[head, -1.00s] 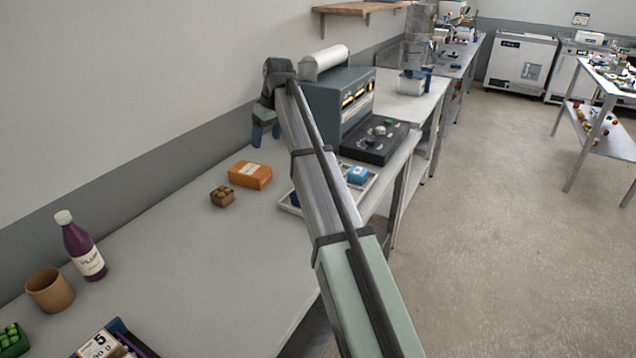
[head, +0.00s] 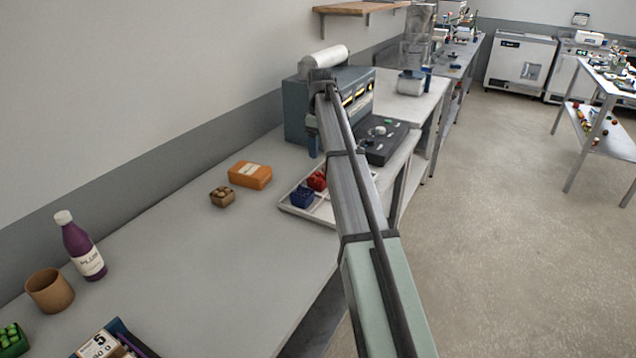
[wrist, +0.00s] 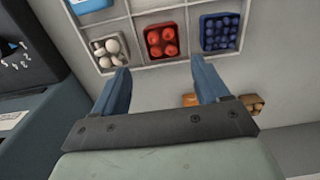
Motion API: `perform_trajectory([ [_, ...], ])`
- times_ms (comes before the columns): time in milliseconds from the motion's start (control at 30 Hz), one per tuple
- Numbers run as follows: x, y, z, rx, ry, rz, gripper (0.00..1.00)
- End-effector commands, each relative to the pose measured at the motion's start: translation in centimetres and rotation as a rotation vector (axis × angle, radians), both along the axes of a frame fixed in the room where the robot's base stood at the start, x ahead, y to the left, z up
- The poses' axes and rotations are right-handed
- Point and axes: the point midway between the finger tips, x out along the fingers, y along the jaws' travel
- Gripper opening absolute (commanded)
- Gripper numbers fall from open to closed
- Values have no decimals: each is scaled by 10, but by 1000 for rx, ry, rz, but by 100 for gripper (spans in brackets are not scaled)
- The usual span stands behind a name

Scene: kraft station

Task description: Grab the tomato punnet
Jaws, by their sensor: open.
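The tomato punnet, a red tray of red tomatoes (wrist: 161,40), sits in a compartment of the white divided tray (wrist: 152,18) in the wrist view. It also shows in the head view (head: 317,180), just left of my arm. My gripper (wrist: 158,72) is open and empty, its two blue fingers apart and pointing toward the tomato punnet, which lies ahead between their line. In the head view my gripper (head: 313,143) is mostly hidden behind my arm, near the grey machine.
In the white tray, a blue punnet of dark berries (wrist: 219,32) and a punnet of white mushrooms (wrist: 109,49) flank the tomatoes. An orange box (head: 250,174) and a small brown punnet (head: 222,196) stand left of the tray. The grey machine (head: 297,115) is behind.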

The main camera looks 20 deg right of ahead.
Motion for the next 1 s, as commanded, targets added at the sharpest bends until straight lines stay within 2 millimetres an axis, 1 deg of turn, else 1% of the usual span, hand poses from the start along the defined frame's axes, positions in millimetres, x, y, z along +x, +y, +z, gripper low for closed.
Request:
perform_trajectory([
  [300, -2, 1, -51, 1, 1, -1, 74],
  [400, -1, 1, -65, 1, 1, -1, 74],
  [500, -1, 1, -74, 1, -1, -2, 74],
  [667, -1, 1, -80, 1, -1, -2, 74],
  [767, -2, 2, -89, 1, 0, -2, 74],
  [1000, -4, 3, -120, 1, 0, -2, 74],
])
